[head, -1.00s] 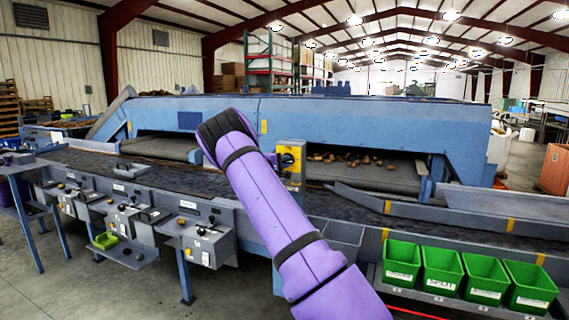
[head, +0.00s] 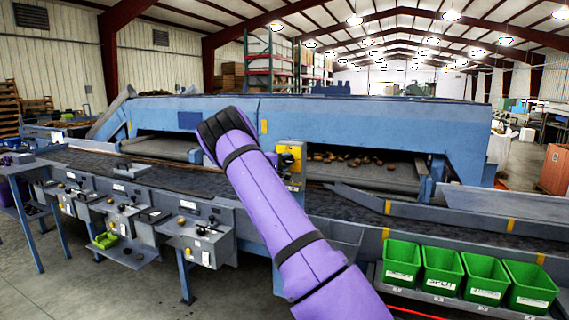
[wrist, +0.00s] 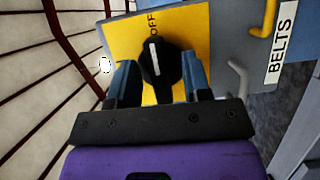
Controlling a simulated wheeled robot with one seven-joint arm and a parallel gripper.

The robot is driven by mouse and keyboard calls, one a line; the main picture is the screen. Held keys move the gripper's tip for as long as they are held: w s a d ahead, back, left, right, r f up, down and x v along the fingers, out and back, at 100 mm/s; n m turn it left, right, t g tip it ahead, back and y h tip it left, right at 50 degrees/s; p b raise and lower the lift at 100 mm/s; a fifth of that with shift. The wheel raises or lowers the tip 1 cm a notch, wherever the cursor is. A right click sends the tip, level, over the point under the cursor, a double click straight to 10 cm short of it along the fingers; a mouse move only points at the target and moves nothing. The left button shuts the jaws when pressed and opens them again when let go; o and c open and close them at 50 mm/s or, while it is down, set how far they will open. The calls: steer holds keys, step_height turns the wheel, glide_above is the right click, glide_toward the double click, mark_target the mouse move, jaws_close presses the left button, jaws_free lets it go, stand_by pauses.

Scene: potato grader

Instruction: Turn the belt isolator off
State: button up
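The belt isolator is a black rotary knob (wrist: 160,68) with a white pointer line, on a yellow plate (wrist: 190,28). The pointer line is turned towards the word OFF at the plate's upper edge. A BELTS label is on the grey box at the right. My gripper (wrist: 158,78) has one finger on each side of the knob, with the fingers spread. I cannot tell whether they touch it. In the head view the yellow isolator plate (head: 291,157) shows just right of my purple arm, which hides my gripper there.
A blue grader (head: 370,115) with potatoes (head: 345,160) on its belt stands behind. Green bins (head: 441,270) stand in a row at the lower right. Grey control boxes (head: 200,240) line the front left. A hooked yellow handle (wrist: 262,22) is beside the plate.

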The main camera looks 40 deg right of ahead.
steer(key=a, duration=1)
steer(key=shift+a, duration=0.4)
steer(key=s+a+r+m+y, duration=0.1)
steer(key=s+a+r+y, duration=0.45)
steer(key=s+a, duration=0.4)
steer(key=s+a+r+m+y, duration=0.2)
steer(key=s+a+r+y, duration=0.3)
steer(key=s, duration=0.8)
steer(key=s+a+n+t+y, duration=0.3)
steer(key=s+a+t+y, duration=0.2)
steer(key=s+a, duration=1.7)
steer(key=shift+s+a+y, duration=0.2)
steer(key=shift+s+y, duration=0.8)
steer(key=shift+y, duration=0.25)
steer(key=shift+r, duration=0.1)
